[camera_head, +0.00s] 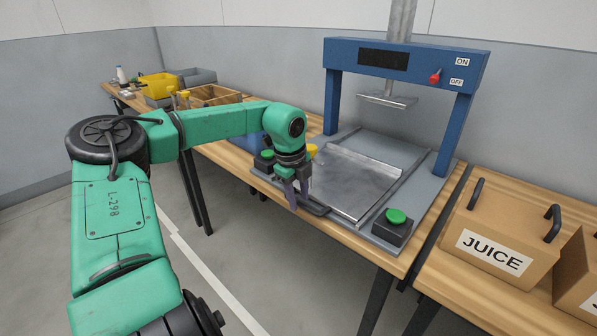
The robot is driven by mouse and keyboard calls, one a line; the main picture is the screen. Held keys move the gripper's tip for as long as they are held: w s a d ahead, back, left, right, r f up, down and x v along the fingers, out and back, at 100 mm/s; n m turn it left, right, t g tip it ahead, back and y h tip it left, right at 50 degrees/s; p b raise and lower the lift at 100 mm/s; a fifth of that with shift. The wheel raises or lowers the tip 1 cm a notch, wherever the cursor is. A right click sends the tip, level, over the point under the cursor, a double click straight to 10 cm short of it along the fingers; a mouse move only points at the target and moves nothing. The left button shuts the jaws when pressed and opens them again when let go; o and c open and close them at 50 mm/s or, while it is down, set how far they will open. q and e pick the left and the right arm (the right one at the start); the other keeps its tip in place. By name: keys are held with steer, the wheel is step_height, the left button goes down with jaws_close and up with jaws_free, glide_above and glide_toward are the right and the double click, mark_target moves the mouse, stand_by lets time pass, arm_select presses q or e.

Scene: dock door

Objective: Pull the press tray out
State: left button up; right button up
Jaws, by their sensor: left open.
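The press tray (358,184) is a flat grey metal plate lying on the base of a blue press (407,60). A dark handle (314,207) runs along the tray's front edge. My left gripper (298,203) is at the left part of this handle, pointing down, with its fingers open. The fingers overlap the handle in the picture; I cannot tell whether they touch it. The pressing plate (388,100) hangs well above the tray. My right gripper is not in view.
Green buttons on dark boxes flank the tray, one at right (396,216) and one at left (266,155). A cardboard box marked JUICE (497,243) stands at right. A yellow bin (159,86) stands far left. The floor before the table is clear.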

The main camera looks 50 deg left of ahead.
arm_select(q)
steer(key=shift+r, duration=0.2)
step_height(320, 180, up, 14)
steer(key=s, duration=0.2)
steer(key=shift+s+d, duration=0.2)
steer(key=shift+s, duration=0.15)
